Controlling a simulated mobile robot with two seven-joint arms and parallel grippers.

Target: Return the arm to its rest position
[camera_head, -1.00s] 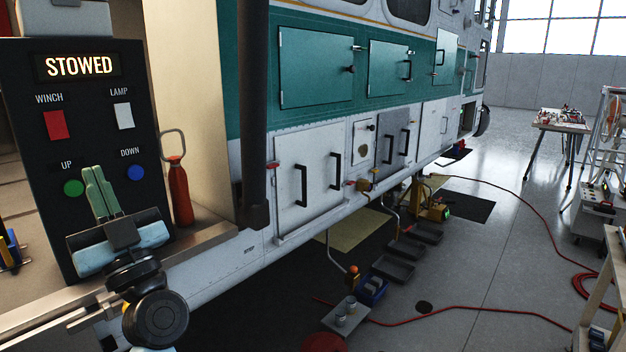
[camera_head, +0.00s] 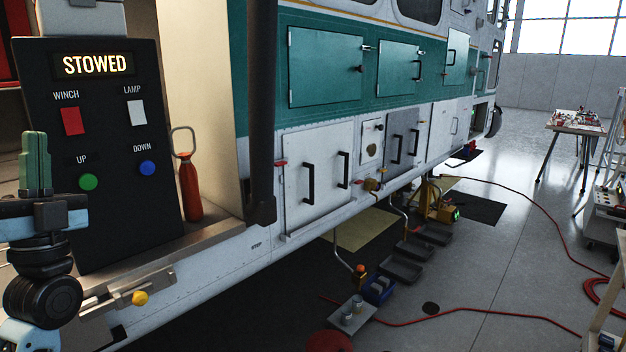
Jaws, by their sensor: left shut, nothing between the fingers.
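My left gripper (camera_head: 35,165) is at the left edge of the view, with its green fingers pointing up and shut with nothing between them. It stands in front of the left edge of the black control panel (camera_head: 110,215) and covers part of it. The panel display (camera_head: 92,65) reads STOWED. Below it are a red WINCH switch (camera_head: 72,121), a white LAMP switch (camera_head: 136,112), a green UP button (camera_head: 88,182) and a blue DOWN button (camera_head: 147,168). The gripper is clear of these controls. My right gripper is not in view.
A red bottle with a wire loop (camera_head: 190,190) stands on the sill right of the panel. A yellow knob (camera_head: 140,298) sits below the sill. A dark post (camera_head: 262,110) rises beside the doorway. Trays (camera_head: 402,270) and a red hose (camera_head: 450,311) lie on the floor.

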